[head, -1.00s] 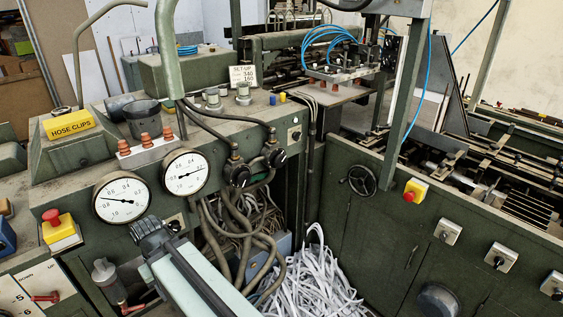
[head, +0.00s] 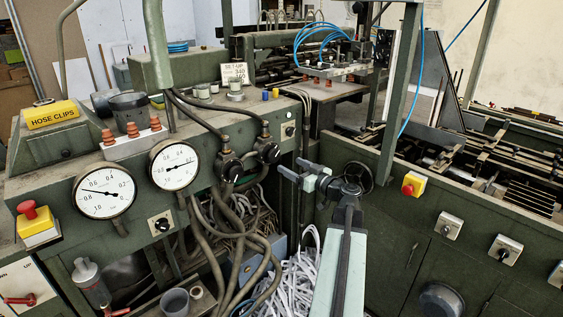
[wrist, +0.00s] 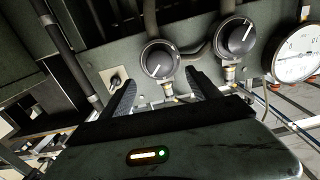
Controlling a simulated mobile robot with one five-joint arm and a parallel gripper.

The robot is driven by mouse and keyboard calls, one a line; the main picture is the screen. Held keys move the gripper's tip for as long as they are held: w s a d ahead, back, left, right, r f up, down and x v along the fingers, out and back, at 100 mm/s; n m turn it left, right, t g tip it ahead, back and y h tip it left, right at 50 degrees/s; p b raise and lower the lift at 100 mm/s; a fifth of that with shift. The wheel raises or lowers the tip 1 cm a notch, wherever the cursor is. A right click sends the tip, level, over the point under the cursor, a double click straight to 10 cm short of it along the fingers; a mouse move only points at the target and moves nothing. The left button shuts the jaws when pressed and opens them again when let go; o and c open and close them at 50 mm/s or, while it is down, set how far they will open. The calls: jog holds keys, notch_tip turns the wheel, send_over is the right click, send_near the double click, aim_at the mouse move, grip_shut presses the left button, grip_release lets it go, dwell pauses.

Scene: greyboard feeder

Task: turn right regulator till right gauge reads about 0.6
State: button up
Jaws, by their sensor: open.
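The right gauge (head: 174,165) is a white dial on the green panel. Its needle lies nearly level, slightly up to the right; the exact value is too small to read. The right regulator (head: 268,152) is a black knob with a white mark, right of the left regulator (head: 229,170). My gripper (head: 294,169) is open and empty, just right of the right regulator and apart from it. The wrist view looks upside down: the right regulator (wrist: 158,60) lies ahead, roughly between the open fingers of my gripper (wrist: 160,84), and the left regulator (wrist: 235,37) is right of it.
The left gauge (head: 103,192) is left of the right gauge. Hoses hang around both regulators. A small switch (head: 290,131) sits right of the right regulator, close to my gripper. A handwheel (head: 357,173) is behind my arm. White paper strips (head: 297,285) are heaped below.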

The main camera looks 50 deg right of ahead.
aim_at(275, 156)
jog(key=shift+w+d, duration=0.15)
jog(key=shift+w, duration=1.8)
jog(key=shift+w+d, duration=0.15)
jog(key=shift+w, duration=1.8)
